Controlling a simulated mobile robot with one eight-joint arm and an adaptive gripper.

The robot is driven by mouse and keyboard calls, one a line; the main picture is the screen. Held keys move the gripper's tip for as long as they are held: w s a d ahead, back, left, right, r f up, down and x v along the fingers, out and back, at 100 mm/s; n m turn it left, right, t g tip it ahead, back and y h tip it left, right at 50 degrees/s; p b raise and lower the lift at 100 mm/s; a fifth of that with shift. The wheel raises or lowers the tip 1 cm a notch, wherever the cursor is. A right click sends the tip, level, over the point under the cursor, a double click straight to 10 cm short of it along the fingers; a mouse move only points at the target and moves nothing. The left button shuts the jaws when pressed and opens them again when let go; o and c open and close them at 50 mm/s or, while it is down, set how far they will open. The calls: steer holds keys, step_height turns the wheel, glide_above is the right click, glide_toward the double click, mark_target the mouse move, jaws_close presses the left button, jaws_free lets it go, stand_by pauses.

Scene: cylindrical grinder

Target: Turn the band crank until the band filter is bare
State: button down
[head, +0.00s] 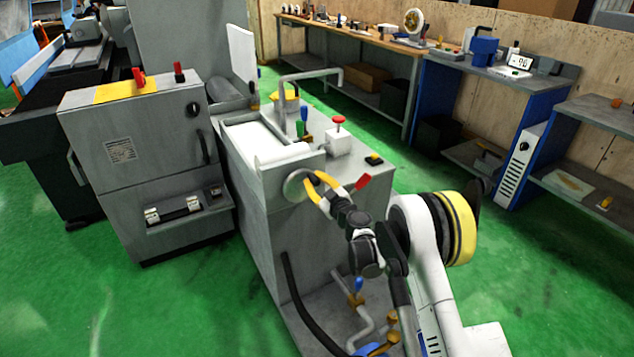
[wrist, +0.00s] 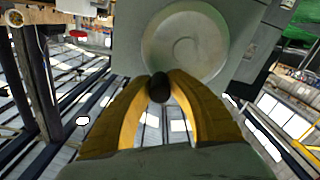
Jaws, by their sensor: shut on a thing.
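The band crank (head: 293,184) is a round grey disc on the front end of the grey filter tank. In the wrist view its disc (wrist: 190,40) fills the top middle, with a dark knob (wrist: 159,88) standing out at its lower edge. My gripper (head: 309,181) has yellow fingers and reaches the disc from the right. In the wrist view my gripper (wrist: 160,80) is shut on the dark knob, one finger on each side. The band filter (head: 256,143) lies in the tank top behind the crank; its visible surface is white.
A red mushroom button (head: 339,120) on a white box and a bent grey pipe (head: 312,73) stand on the tank top. A grey cabinet (head: 140,165) is to the left. Hoses and valves (head: 357,298) sit low in front. Workbenches (head: 490,65) line the right wall. Green floor is open between.

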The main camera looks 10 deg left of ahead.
mark_target(295, 178)
steer(key=n, duration=0.2)
steer(key=s+a+n, duration=0.1)
steer(key=n, duration=0.1)
steer(key=a+n, duration=0.1)
steer(key=shift+s+a+r+n, duration=0.1)
steer(key=shift+s+r+n, duration=0.25)
steer(key=shift+n, duration=0.05)
steer(key=n, duration=0.1)
steer(key=a+n, duration=0.1)
steer(key=shift+s+n, duration=0.3)
steer(key=shift+s, duration=0.05)
steer(key=shift+s+a+f+n, duration=0.15)
steer(key=shift+s+a+n, duration=0.1)
steer(key=shift+n, duration=0.55)
steer(key=shift+s+a+f+n, duration=0.1)
steer(key=shift+a+n, duration=0.1)
steer(key=shift+n, duration=0.6)
steer(key=c, duration=1.2)
jaws_free()
steer(key=shift+c, duration=0.2)
steer(key=v, duration=1.2)
